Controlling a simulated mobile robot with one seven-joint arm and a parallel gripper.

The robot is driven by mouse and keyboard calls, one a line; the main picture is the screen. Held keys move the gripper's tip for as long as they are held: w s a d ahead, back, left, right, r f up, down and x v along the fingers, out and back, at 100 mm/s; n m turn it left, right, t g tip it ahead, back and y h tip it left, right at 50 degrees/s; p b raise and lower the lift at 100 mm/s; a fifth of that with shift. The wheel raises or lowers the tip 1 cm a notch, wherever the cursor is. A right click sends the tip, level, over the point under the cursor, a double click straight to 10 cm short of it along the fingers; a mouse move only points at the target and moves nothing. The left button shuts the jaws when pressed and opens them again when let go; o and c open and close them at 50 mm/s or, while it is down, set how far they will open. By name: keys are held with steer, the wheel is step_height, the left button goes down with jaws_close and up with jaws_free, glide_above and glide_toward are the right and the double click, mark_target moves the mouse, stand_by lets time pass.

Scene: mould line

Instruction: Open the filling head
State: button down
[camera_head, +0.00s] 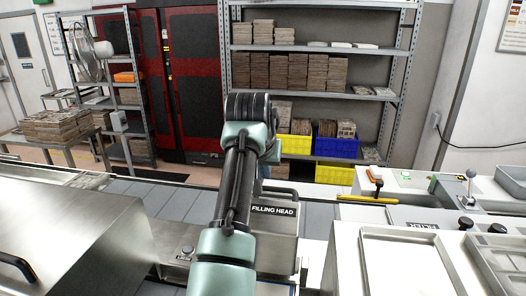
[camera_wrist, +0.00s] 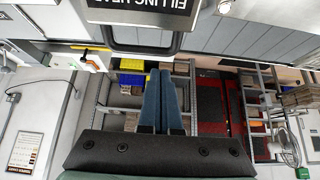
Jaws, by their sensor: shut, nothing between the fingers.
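In the head view the fingers are mostly hidden by my arm.
A steel hood (camera_head: 70,235) stands at left, and a white counter (camera_head: 345,240) with trays and knobs at right. A grey conveyor (camera_head: 165,200) runs behind. Shelving (camera_head: 315,98) with stacked moulds, yellow bins and a blue bin (camera_head: 336,147) stands at the back.

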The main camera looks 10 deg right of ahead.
steer(key=shift+p+x, duration=0.5)
steer(key=shift+x, duration=0.45)
steer(key=shift+s+a+f+p, duration=0.25)
steer(key=shift+s+p, duration=0.15)
steer(key=shift+s, duration=0.15)
steer(key=shift+s+a+f+p, duration=0.1)
steer(key=shift+s+a+p, duration=0.15)
steer(key=shift+s+p, duration=0.25)
steer(key=shift+s+a+f+p, duration=0.2)
steer(key=shift+s+p, duration=0.15)
steer(key=shift+s, duration=0.4)
steer(key=shift+f, duration=0.1)
